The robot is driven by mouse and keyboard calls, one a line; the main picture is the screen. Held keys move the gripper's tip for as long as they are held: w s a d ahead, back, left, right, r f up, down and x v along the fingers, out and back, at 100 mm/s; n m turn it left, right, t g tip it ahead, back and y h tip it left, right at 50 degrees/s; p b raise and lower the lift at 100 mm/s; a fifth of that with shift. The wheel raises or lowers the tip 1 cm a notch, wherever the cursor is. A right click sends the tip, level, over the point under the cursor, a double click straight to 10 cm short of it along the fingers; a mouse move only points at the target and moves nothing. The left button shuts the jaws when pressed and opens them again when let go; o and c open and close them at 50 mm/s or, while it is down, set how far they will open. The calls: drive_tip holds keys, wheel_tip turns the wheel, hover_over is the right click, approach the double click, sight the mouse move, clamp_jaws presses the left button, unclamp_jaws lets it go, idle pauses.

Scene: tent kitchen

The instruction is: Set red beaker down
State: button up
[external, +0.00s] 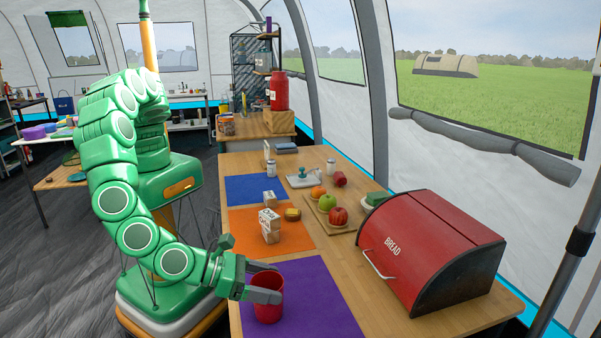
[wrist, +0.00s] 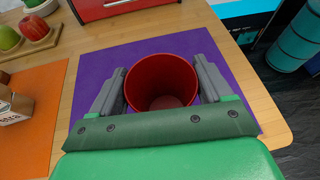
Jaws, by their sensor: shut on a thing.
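The red beaker (external: 267,304) is upright over the purple mat (external: 318,306) at the near end of the table. My gripper (external: 264,282) is shut on it, with one grey finger on each side. In the wrist view the beaker (wrist: 161,84) is between the fingers of my gripper (wrist: 162,90). Its mouth faces the camera and it looks empty inside. The purple mat (wrist: 225,62) shows around it. I cannot tell whether the beaker's base touches the mat.
A red bread box (external: 440,250) stands right of the mat. An orange mat (external: 290,238) with small cartons lies behind, then a blue mat (external: 245,188). A board with fruit (external: 338,216) is near the bread box. The purple mat is otherwise bare.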

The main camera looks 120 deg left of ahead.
drive_tip(key=o, duration=1.2)
drive_tip(key=shift+f, duration=0.1)
drive_tip(key=shift+o, duration=0.2)
